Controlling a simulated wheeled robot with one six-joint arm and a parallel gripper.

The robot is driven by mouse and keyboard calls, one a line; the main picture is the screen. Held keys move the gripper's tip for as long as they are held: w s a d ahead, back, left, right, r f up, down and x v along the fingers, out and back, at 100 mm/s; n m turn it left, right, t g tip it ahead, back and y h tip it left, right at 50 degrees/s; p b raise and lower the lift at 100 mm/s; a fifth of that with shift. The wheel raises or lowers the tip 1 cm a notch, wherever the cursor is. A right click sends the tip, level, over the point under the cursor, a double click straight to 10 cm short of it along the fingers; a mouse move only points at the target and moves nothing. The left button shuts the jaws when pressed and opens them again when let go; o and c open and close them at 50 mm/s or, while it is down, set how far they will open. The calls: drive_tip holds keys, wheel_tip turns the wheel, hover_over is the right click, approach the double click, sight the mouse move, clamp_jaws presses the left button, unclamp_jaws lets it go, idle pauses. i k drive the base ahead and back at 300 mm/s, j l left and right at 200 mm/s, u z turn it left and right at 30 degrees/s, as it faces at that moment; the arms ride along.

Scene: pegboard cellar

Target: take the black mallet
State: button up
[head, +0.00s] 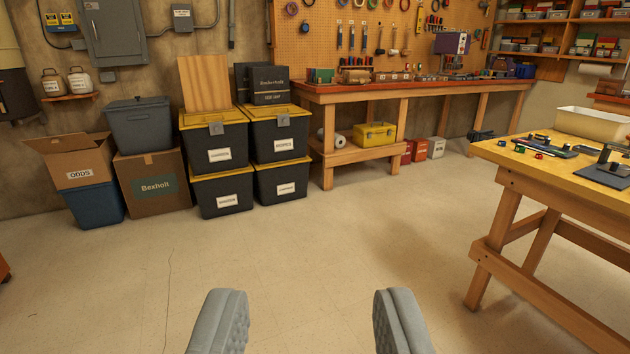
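My gripper (311,322) is at the bottom of the head view. Its two grey padded fingers stand wide apart with only bare floor showing between them. I cannot pick out a black mallet for certain. Small dark items (545,146) lie on the yellow-topped table (590,166) at the right, too small to identify. Several tools (351,36) hang on the pegboard (312,40) at the back, also too small to name. The gripper is far from both places and touches nothing.
Black bins with yellow lids (219,137), cardboard boxes (152,184) and a blue bin (94,203) stand at the left wall. A long wooden workbench (403,87) runs along the back. A cream tray (594,124) sits on the right table. The middle floor (330,235) is clear.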

sight(380, 51)
drive_tip(key=i+j+u, duration=0.1)
drive_tip(key=i+u, duration=0.25)
drive_tip(key=i, duration=1.25)
drive_tip(key=i+l+z, duration=0.2)
drive_tip(key=i+z, duration=0.3)
drive_tip(key=i, duration=0.45)
drive_tip(key=i+j+z, duration=0.2)
drive_tip(key=i+z, duration=0.3)
drive_tip(key=i, duration=0.5)
drive_tip(key=i+z, duration=0.15)
drive_tip(key=i, duration=0.6)
drive_tip(key=i+z, duration=0.2)
drive_tip(key=i, duration=0.5)
drive_tip(key=i+j+z, duration=0.15)
drive_tip(key=i, duration=0.6)
drive_tip(key=i+z, duration=0.25)
drive_tip(key=i, duration=0.65)
drive_tip(key=i+j+z, duration=0.2)
drive_tip(key=i, duration=0.7)
drive_tip(key=i+l+u, duration=0.1)
drive_tip(key=i, duration=0.45)
drive_tip(key=i+l+u, duration=0.1)
drive_tip(key=i, duration=0.45)
